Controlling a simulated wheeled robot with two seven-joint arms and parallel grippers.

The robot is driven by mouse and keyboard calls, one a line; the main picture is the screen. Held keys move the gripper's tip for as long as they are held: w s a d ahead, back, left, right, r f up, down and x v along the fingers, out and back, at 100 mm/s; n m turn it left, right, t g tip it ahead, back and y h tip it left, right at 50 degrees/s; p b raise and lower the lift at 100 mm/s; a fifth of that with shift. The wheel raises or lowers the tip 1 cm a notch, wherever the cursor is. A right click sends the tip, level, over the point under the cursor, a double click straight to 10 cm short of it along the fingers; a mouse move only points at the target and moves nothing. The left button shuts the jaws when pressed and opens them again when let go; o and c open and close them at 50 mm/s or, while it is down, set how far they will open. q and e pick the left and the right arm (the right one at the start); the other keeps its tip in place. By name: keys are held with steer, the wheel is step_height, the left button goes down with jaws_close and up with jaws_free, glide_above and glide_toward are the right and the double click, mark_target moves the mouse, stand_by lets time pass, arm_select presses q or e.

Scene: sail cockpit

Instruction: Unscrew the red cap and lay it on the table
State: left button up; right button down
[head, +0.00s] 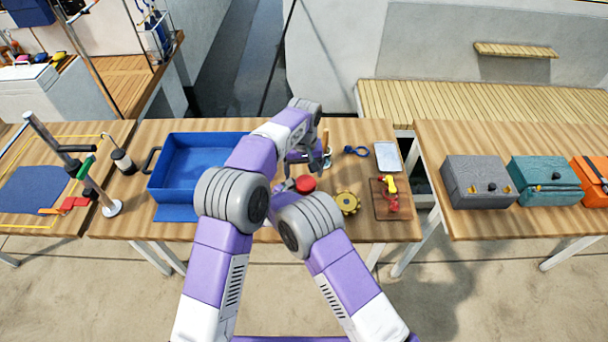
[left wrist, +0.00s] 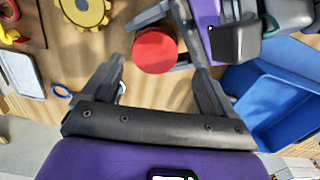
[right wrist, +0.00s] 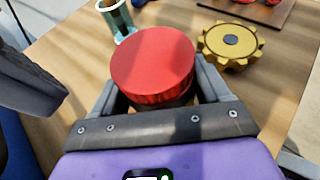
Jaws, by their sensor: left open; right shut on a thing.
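The red cap (head: 305,184) sits near the front middle of the table (head: 390,232). It also shows in the left wrist view (left wrist: 155,50) and, large, in the right wrist view (right wrist: 152,65). A dark container body (right wrist: 180,99) shows just under it; the rest is hidden. My right gripper (right wrist: 160,85) is shut on that body, its fingers below the cap. My left gripper (head: 300,165) is open and empty behind the cap; in the left wrist view the cap lies ahead, between the lines of its fingers. One left finger (right wrist: 35,75) shows beside the cap in the right wrist view.
A yellow gear (head: 347,203) lies right of the cap, and a wooden board (head: 380,208) with red and yellow parts beyond it. A teal cup (right wrist: 124,28) stands close behind the cap. A blue bin (head: 190,150) fills the left. A blue shackle (head: 355,151) and pale tray (head: 387,156) lie back right.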

mark_target(306, 182)
arm_select(q)
steer(key=m, duration=0.1)
steer(key=r+m, duration=0.1)
steer(key=m, duration=0.1)
steer(key=r+m, duration=0.1)
steer(key=m, duration=0.1)
steer(key=shift+d, duration=0.2)
arm_select(e)
steer(key=shift+a, duration=0.25)
arm_select(q)
steer(key=m, duration=0.2)
steer(key=r+m, duration=0.1)
steer(key=m, duration=0.2)
steer(key=shift+d+r, duration=0.1)
steer(key=shift+r, duration=0.05)
steer(key=shift+f, duration=3.9)
steer(key=c, duration=1.1)
steer(key=o, duration=1.2)
steer(key=shift+d, duration=0.1)
steer(key=shift+r, duration=2.25)
